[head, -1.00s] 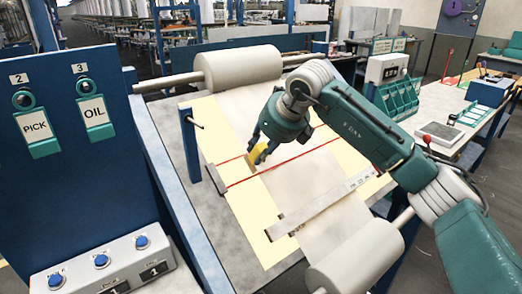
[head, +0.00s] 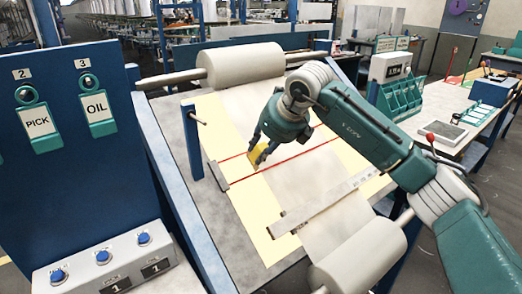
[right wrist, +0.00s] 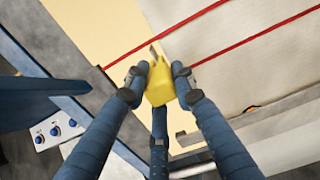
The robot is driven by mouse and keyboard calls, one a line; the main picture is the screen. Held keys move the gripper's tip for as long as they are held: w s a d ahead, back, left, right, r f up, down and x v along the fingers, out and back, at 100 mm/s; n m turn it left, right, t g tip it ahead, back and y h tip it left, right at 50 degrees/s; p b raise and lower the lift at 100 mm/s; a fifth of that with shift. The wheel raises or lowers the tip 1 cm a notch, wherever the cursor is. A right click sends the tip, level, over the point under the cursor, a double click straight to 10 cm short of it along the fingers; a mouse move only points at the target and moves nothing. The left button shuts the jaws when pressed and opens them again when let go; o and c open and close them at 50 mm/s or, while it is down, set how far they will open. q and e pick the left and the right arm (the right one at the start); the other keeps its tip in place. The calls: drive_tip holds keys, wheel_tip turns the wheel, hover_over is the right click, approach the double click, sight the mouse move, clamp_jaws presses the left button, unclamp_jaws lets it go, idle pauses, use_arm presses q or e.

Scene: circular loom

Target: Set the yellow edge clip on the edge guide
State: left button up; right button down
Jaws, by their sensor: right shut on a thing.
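The yellow edge clip (head: 257,156) is between the fingers of my right gripper (head: 262,146), over the left part of the cloth near the two red lines. In the right wrist view my right gripper (right wrist: 158,72) is shut on the yellow clip (right wrist: 160,86), with fingers on both sides of it. A small grey metal piece shows at the clip's far end. A dark grey bar (head: 216,175) at the left ends of the red lines looks like the edge guide. The clip is to the right of this bar and apart from it. My left gripper is not in view.
A pale roll (head: 243,65) lies at the back and another roll (head: 358,255) at the front. A metal ruler-like bar (head: 325,207) crosses the cloth. A blue post (head: 191,145) stands at the left edge. A blue panel (head: 65,130) is farther left.

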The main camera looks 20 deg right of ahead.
drive_tip(key=shift+w+f, duration=0.1)
drive_tip(key=shift+f, duration=0.1)
drive_tip(key=shift+w+a+f, duration=0.15)
drive_tip(key=shift+w+f, duration=0.2)
drive_tip(key=shift+f, duration=0.15)
drive_tip(key=c, duration=1.4)
unclamp_jaws()
drive_tip(key=shift+o, duration=0.2)
drive_tip(key=v, duration=1.2)
